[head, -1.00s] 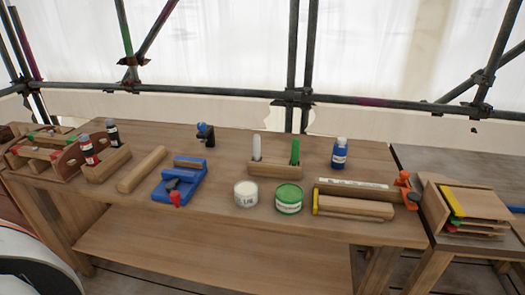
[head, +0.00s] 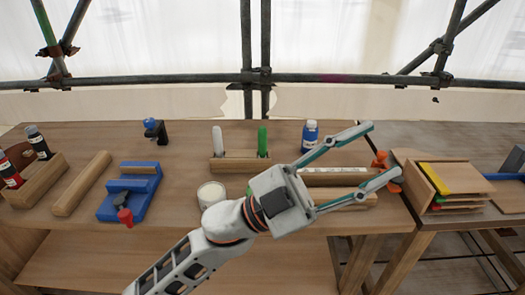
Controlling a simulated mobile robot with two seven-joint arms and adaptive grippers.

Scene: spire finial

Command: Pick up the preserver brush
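A wooden holder (head: 232,164) on the workbench has two upright brushes in it. One has a green handle (head: 262,141) and the other a white handle (head: 217,141). No label on either shows which is the preserver brush. My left gripper (head: 381,153) reaches in from the lower left, right of the holder. My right gripper is out of view.
A white tin (head: 210,194) stands in front of the holder and a blue bottle (head: 309,136) behind my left gripper. A wooden box (head: 448,180) stands at right.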

